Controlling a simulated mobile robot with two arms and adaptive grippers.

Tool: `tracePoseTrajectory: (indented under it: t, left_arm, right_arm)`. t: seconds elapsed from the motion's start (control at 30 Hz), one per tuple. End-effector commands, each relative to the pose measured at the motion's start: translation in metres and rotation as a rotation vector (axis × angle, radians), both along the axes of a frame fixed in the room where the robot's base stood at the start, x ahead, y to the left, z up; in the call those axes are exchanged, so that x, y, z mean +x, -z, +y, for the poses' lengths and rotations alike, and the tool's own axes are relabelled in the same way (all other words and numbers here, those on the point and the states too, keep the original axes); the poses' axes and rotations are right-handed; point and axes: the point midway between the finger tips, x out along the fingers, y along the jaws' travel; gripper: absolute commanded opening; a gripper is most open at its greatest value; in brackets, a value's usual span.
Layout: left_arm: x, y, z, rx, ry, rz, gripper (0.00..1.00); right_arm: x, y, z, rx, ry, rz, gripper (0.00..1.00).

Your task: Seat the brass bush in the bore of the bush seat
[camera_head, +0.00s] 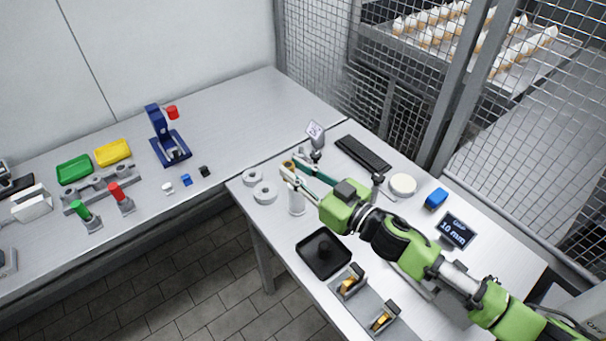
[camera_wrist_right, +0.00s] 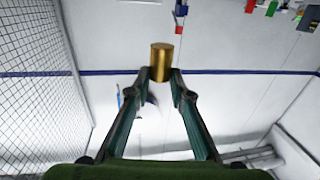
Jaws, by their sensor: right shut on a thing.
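My right gripper (camera_head: 288,170) is shut on the brass bush (camera_head: 288,164), held above the near left corner of the right-hand table. In the right wrist view the brass bush (camera_wrist_right: 162,62) is a plain gold cylinder, gripped between the fingertips (camera_wrist_right: 160,75). Two pale round pieces with central holes, a rear ring (camera_head: 252,177) and a front ring (camera_head: 265,193), lie left of the gripper. A pale upright cylinder (camera_head: 297,206) stands just below the gripper, its top partly hidden. I cannot tell which of these is the bush seat. My left gripper is not in view.
A black tray (camera_head: 309,264) and a grey fixture (camera_head: 364,308) with brass-coloured parts are at the table's front. A keyboard (camera_head: 363,154), a white disc (camera_head: 403,185), a blue block (camera_head: 436,198) and a "10 mm" display (camera_head: 456,232) are to the right. Wire mesh stands behind.

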Motion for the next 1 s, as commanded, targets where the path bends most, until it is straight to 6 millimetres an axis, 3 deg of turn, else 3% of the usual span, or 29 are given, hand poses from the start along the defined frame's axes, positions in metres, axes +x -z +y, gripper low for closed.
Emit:
tracePoseTrajectory:
  t: [0.13, 0.5, 0.73, 1.0]
  left_arm:
    - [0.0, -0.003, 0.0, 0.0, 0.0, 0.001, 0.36]
    - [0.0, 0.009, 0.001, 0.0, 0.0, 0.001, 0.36]
    - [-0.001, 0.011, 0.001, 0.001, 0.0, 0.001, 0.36]
    - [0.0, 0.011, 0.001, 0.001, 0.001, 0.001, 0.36]
  right_arm:
    - [-0.019, -0.029, 0.014, 0.0, -0.005, -0.003, 0.0]
    - [-0.071, -0.054, 0.056, 0.003, -0.003, 0.001, 0.0]
    - [-0.084, -0.062, 0.067, 0.001, -0.001, 0.0, 0.0]
    - [-0.088, -0.069, 0.064, 0.002, 0.021, -0.001, 0.0]
